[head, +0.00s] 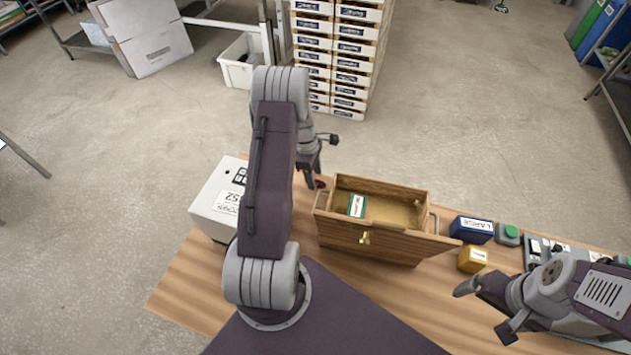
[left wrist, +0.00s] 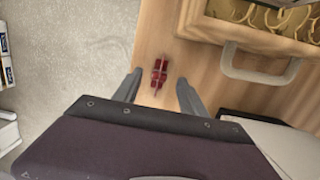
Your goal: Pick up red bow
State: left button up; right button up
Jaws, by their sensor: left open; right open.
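The red bow (left wrist: 159,72) lies on the wooden table in the left wrist view, ahead of and between the two fingers of my left gripper (left wrist: 158,88). In the head view only a small red part of the bow (head: 320,184) shows beside the left end of the wooden crate. My left gripper (head: 326,157) is open and empty above the table's far edge, close to the bow. My right gripper (head: 484,312) is open and empty over the right part of the table.
An open wooden crate (head: 372,245) with a metal handle (left wrist: 262,74) stands just beside the bow. It holds a green-and-white box (head: 357,206). A white box (head: 218,200) is to the left. A blue box (head: 471,230) and a yellow box (head: 472,260) stand right of the crate.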

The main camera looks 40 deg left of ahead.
pick_arm(q)
jog(key=shift+w+f, duration=0.15)
jog(key=shift+f, duration=0.8)
jog(key=shift+d, duration=0.1)
grip_shut()
